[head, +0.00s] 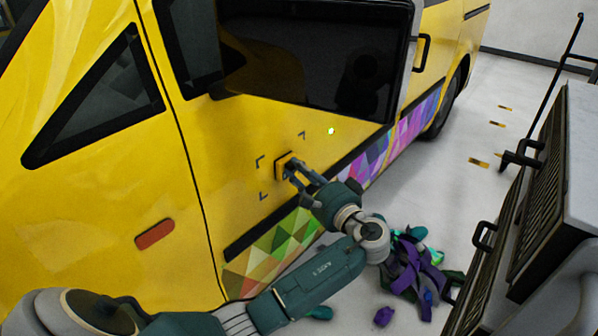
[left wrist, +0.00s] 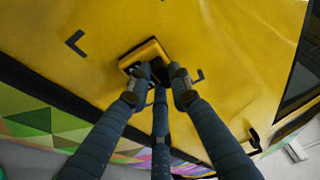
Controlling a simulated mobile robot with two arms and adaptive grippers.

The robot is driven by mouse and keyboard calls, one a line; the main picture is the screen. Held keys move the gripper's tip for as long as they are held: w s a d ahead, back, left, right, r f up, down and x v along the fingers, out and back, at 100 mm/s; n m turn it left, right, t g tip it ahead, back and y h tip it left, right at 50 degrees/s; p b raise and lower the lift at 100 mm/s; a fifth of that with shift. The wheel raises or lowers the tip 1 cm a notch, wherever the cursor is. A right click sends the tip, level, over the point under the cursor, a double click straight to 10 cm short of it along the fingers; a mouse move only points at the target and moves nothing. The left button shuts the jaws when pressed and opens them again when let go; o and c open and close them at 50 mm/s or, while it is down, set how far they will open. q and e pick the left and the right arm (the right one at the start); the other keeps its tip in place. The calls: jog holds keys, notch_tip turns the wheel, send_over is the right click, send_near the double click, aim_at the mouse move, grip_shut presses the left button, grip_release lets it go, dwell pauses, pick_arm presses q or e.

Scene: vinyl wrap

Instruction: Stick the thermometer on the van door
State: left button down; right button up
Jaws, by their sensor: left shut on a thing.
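The van door (head: 235,165) is yellow, with dark corner marks framing a patch on its panel. The thermometer (head: 281,161) is a small dark-and-yellow box inside these marks, against or very close to the door; I cannot tell if it touches. My left gripper (head: 292,170) is shut on it. In the left wrist view the thermometer (left wrist: 143,55) sits between the fingers (left wrist: 155,85), tilted in the picture, with corner marks on the door (left wrist: 215,50) to both sides. The fingers hide part of it. My right gripper is not in view.
A heap of purple and teal wrap scraps (head: 412,262) lies on the floor. A grey cart (head: 540,190) with a handle stands at the right. A green-white light dot (head: 331,131) shows on the door.

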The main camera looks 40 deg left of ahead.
pick_arm(q)
jog(key=shift+a, duration=0.1)
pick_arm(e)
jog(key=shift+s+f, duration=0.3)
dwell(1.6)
pick_arm(q)
jog(key=c, duration=1.5)
grip_release()
jog(key=shift+v, duration=4.05)
